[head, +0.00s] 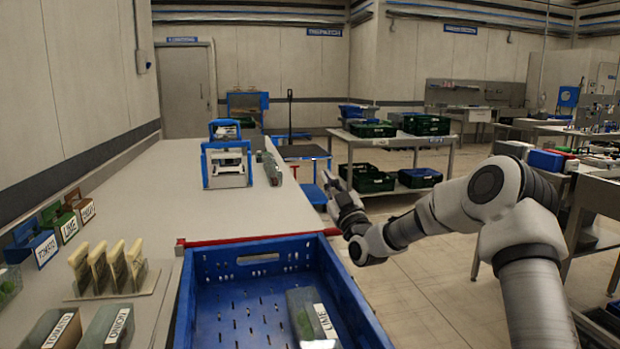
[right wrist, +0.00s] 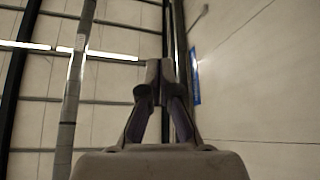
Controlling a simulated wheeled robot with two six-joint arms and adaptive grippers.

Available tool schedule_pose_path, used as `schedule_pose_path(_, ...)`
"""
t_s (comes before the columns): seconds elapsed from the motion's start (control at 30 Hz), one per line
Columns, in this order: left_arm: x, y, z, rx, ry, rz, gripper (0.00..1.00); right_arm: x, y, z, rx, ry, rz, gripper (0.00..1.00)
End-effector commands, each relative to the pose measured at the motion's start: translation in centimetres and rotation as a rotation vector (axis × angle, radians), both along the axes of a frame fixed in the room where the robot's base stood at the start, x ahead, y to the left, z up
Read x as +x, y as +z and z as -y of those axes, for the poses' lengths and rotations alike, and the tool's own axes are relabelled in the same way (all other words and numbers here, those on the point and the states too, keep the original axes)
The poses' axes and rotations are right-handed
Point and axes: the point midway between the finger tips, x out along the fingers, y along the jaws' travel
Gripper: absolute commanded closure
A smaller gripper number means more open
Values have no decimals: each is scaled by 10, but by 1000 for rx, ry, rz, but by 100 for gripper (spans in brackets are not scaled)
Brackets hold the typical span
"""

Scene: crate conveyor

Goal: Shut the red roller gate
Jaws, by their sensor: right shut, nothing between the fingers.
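The red roller gate (head: 262,239) is a thin red bar that lies across the counter, just beyond the far wall of the blue crate (head: 262,257). Its left end stands at the crate's far left corner, and its right end reaches the counter's right edge. My right gripper (head: 330,180) is shut and empty, raised over the floor side to the right of the counter, beyond the bar's right end and apart from it. In the right wrist view its fingertips (right wrist: 155,76) meet with nothing between them. My left gripper is not in view.
A box labelled LIME (head: 312,318) lies in the blue crate. Labelled boxes and a rack of upright packets (head: 110,270) line the counter's left side. A blue and white machine (head: 226,164) stands farther back.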

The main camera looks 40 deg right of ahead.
Motion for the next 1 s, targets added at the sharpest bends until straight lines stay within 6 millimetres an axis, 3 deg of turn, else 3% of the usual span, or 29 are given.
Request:
schedule_pose_path(0.03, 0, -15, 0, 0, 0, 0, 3, -1, -17, 3, 21, 0, 10, 100)
schedule_pose_path(0.1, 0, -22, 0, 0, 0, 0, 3, -3, -27, 7, 49, 0, 21, 100)
schedule_pose_path(0.33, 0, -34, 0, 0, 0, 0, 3, -6, -43, 14, 103, 0, 43, 100)
schedule_pose_path(0.83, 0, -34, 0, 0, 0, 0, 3, -6, -44, 14, 111, 0, 47, 100)
schedule_pose_path(1.0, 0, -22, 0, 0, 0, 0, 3, -1, -23, 12, 109, 2, 49, 100)
